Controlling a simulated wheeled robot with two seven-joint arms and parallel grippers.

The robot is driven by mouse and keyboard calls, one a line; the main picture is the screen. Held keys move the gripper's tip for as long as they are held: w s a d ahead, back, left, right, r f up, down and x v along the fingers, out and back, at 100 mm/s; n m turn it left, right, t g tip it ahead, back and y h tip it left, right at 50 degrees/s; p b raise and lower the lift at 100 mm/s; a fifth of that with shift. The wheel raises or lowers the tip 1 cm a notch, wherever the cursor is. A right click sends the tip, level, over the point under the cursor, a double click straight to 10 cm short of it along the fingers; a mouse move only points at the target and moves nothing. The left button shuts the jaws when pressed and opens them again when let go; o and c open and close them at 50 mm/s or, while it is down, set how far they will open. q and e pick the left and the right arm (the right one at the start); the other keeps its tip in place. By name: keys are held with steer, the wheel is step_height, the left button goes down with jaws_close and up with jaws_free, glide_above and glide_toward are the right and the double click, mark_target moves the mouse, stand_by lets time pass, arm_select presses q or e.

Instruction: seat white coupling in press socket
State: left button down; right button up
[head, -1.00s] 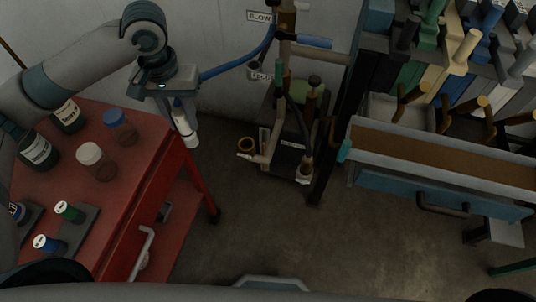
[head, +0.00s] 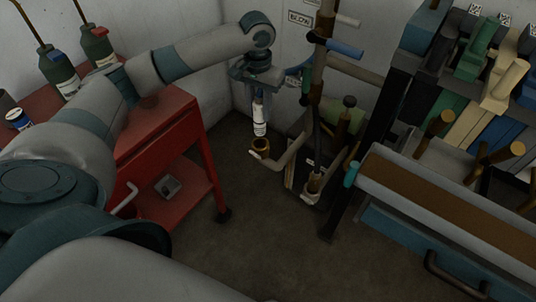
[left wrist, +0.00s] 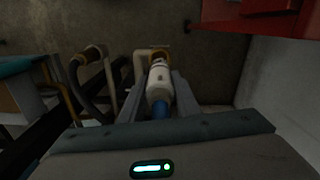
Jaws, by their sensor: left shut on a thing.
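The white coupling (head: 260,124) hangs upright below my left gripper (head: 259,94) in the head view. My left gripper is shut on its upper part. In the left wrist view the coupling (left wrist: 158,78) lies between the fingers, with a blue part (left wrist: 160,109) nearer the camera. A brass ring-shaped socket (head: 259,146), which looks like the press socket, sits on a pale pipe just below the coupling. The socket also shows beyond the coupling's tip in the left wrist view (left wrist: 159,51). I cannot tell whether they touch. My right gripper is out of view.
A red cart (head: 172,130) stands at the left with bottles on top. Pipes and a dark pump-like unit (head: 313,184) stand right of the socket. The floor in front (head: 265,225) is clear.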

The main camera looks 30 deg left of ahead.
mark_target(260, 133)
arm_select(q)
steer(key=shift+f, duration=2.5)
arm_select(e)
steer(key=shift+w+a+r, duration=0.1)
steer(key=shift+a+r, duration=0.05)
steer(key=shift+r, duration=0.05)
arm_select(q)
step_height(260, 133, down, 5)
steer(key=shift+r+p, duration=0.1)
steer(key=shift+p, duration=0.25)
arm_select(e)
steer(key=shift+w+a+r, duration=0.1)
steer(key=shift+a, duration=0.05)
arm_select(q)
steer(key=c, duration=1.3)
jaws_free()
steer(key=shift+f, duration=0.2)
steer(key=shift+c, duration=0.2)
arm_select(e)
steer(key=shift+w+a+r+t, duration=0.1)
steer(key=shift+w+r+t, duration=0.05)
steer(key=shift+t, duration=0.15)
